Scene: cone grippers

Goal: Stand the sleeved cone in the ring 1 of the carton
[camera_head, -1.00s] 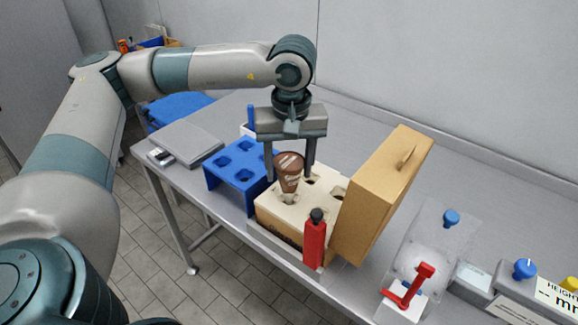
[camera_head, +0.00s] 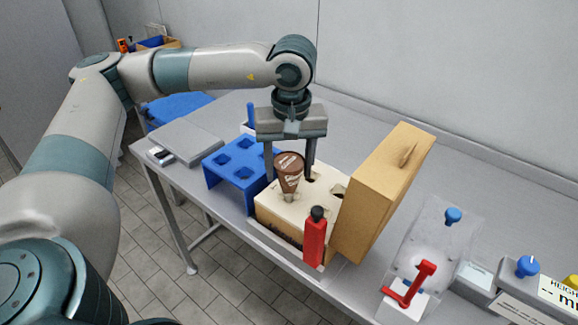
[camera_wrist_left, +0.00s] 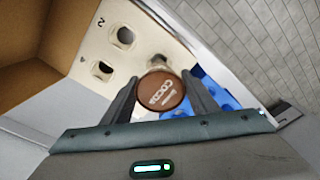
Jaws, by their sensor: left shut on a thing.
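The sleeved cone (camera_head: 288,172) has a brown printed sleeve and lid and is upright, tip down, over the near left part of the carton's top. The carton (camera_head: 273,211) is a cream box with several holes and an open tan lid (camera_head: 384,194). My left gripper (camera_head: 290,178) is shut on the cone, with a finger on each side; in the left wrist view its fingers (camera_wrist_left: 161,95) flank the round brown top (camera_wrist_left: 160,91). Wrist-view holes marked 2 and 4 look empty. My right gripper is not in view.
A blue holder (camera_head: 238,163) with square holes stands left of the carton. A red bottle (camera_head: 315,240) with a black cap stands at its front. A clear plate with a red handle (camera_head: 417,281) lies to the right. Bare table shows behind.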

